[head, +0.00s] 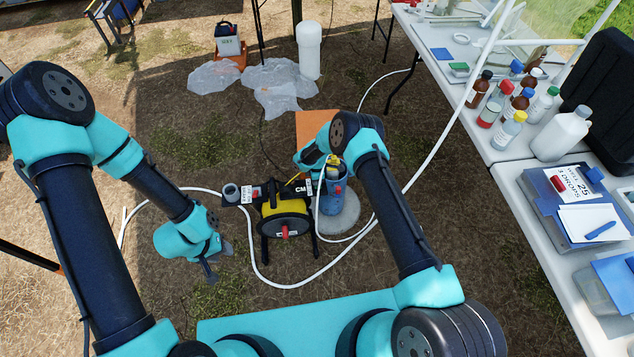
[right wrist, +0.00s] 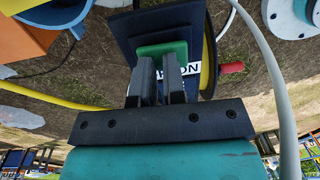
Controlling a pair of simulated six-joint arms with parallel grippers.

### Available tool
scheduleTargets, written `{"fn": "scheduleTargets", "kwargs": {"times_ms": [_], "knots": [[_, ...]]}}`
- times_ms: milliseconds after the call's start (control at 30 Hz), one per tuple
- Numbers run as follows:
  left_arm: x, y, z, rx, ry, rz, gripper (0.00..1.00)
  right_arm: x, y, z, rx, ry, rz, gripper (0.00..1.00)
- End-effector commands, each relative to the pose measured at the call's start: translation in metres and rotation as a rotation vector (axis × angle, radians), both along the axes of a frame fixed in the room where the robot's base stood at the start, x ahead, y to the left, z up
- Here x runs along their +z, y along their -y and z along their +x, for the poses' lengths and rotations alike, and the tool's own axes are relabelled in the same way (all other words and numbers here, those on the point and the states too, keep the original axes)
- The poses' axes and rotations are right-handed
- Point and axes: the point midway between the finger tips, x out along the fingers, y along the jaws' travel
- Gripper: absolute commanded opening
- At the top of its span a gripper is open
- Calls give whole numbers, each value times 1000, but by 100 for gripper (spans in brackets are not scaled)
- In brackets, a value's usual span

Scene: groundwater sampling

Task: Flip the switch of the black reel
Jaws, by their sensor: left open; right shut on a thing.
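The black reel (head: 285,217), with a yellow drum and a red knob, stands on a black frame at the centre of the head view. In the right wrist view, its dark panel (right wrist: 135,25) carries a green switch (right wrist: 162,48) beside a white label ending in "ON". My right gripper (right wrist: 159,82) is shut at the green switch, its two fingers close together over it; the exact contact is partly hidden. In the head view the right fingertips are mostly hidden behind my arm. My left gripper (head: 214,268) is open and empty, left of the reel and apart from it.
A blue cylinder (head: 333,192) stands on a pale round base right of the reel. A white hose (head: 262,285) loops around it on the ground. Tables with bottles (head: 510,130) line the right side. The ground left of the reel is mostly clear.

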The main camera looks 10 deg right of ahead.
Motion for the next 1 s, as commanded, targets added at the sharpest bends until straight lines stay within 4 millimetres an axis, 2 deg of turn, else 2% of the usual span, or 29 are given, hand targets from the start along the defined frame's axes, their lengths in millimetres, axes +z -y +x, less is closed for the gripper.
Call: {"fn": "scheduleTargets", "kwargs": {"times_ms": [33, 200, 433, 1000], "knots": [[0, 0, 0, 0, 0, 0, 43, -9, 2, -8, -2, -17, 0, 0], [0, 0, 0, 0, 0, 0, 43, -10, 2, -11, -2, -22, 0, 0], [0, 0, 0, 0, 0, 0, 43, 4, 1, -9, -1, -21, -1, 0], [0, 0, 0, 0, 0, 0, 43, 110, -1, 7, 2, 1, -1, 0]]}}
